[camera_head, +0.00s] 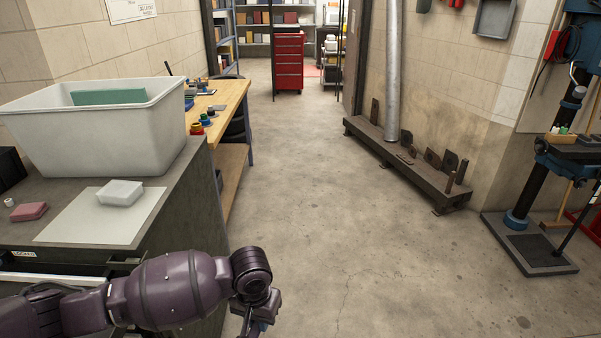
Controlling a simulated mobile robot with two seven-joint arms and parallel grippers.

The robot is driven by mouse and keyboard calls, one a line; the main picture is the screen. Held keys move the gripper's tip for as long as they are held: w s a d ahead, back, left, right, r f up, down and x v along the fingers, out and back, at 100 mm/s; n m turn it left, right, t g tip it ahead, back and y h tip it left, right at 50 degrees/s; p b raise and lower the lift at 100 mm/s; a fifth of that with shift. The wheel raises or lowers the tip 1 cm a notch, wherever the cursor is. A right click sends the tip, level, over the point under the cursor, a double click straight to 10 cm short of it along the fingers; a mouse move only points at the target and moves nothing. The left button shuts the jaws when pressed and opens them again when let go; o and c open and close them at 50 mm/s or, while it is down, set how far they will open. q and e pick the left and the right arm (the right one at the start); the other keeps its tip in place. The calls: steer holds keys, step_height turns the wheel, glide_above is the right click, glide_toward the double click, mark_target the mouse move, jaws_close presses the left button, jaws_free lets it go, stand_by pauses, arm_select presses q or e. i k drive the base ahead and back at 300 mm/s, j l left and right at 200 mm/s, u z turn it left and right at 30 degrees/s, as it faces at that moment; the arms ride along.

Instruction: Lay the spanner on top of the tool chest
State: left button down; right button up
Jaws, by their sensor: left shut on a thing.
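A red tool chest (289,62) with several drawers stands far off at the end of the aisle, upright on the floor. Its top is seen edge-on from here and looks clear, though it is small. My left gripper (256,326) is at the bottom edge of the head view, over the floor just right of the grey cabinet and far from the chest. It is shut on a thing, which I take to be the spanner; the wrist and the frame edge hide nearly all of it. My right gripper is not in view.
A grey cabinet (190,215) bears a white bin (100,135), a small white box (120,192) and a red block (29,211). A wooden bench (232,92) stands beyond it. A beam (420,180) and drill-press base (530,245) are at right. The concrete aisle (315,180) is clear.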

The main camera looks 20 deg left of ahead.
mark_target(71, 228)
steer(key=i+l+u, duration=0.1)
steer(key=i+u, duration=0.15)
steer(key=u, duration=0.15)
steer(key=i+l+u, duration=0.2)
steer(key=u, duration=0.25)
steer(key=i+l+u, duration=0.2)
steer(key=u, duration=0.2)
steer(key=i+l+u, duration=0.1)
steer(key=l+u, duration=0.35)
steer(key=i+l+u, duration=0.1)
steer(key=l+u, duration=0.15)
steer(key=i+l+u, duration=0.1)
steer(key=l+u, duration=0.15)
steer(key=l, duration=0.05)
